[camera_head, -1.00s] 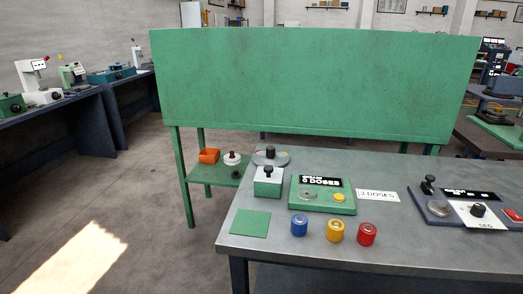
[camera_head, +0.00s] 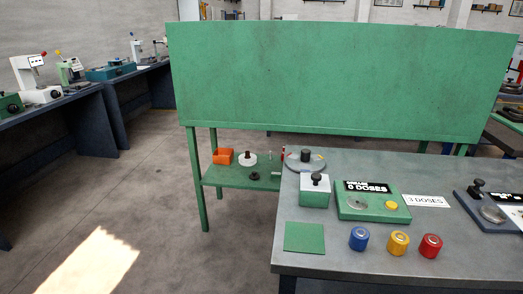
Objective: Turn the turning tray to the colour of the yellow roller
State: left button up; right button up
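The yellow roller (camera_head: 398,243) stands upright on the grey table between the blue roller (camera_head: 359,238) and the red roller (camera_head: 431,246). The turning tray (camera_head: 304,161) is a round grey disc with a dark knob, at the table's back left corner. Small coloured marks show on its rim, too small to read fully. The white and green box with a black knob (camera_head: 315,190) stands in front of it and hides part of it. Neither of my grippers is in view.
A green dosing unit (camera_head: 373,204) reads 0 DOSES, beside a card (camera_head: 425,201) reading 3 DOSES. A green square mat (camera_head: 305,237) lies at the front left. A low green shelf (camera_head: 220,178) holds an orange bin (camera_head: 223,156). Open floor lies left of the table.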

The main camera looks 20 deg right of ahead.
aim_at(304, 161)
jog(key=i+j+u, duration=0.15)
jog(key=u, duration=0.2)
jog(key=i+j+u, duration=0.15)
jog(key=u, duration=0.2)
jog(key=i+j+u, duration=0.2)
jog(key=u, duration=0.15)
jog(key=i+j+z, duration=0.1)
jog(key=i+j, duration=0.15)
jog(key=i, duration=0.2)
jog(key=i+j+z, duration=0.1)
jog(key=i+j, duration=0.15)
jog(key=i, duration=0.15)
jog(key=i+z, duration=0.15)
jog(key=z, duration=0.3)
jog(key=i+z, duration=0.15)
jog(key=z, duration=0.3)
jog(key=i+z, duration=0.15)
jog(key=z, duration=0.3)
jog(key=i+z, duration=0.2)
jog(key=z, duration=0.25)
jog(key=i+z, duration=0.15)
jog(key=z, duration=0.35)
jog(key=i+j+z, duration=0.15)
jog(key=z, duration=0.3)
jog(key=i+j+z, duration=0.15)
jog(key=z, duration=0.3)
jog(key=i+j+z, duration=0.1)
jog(key=j+z, duration=0.2)
jog(key=z, duration=0.2)
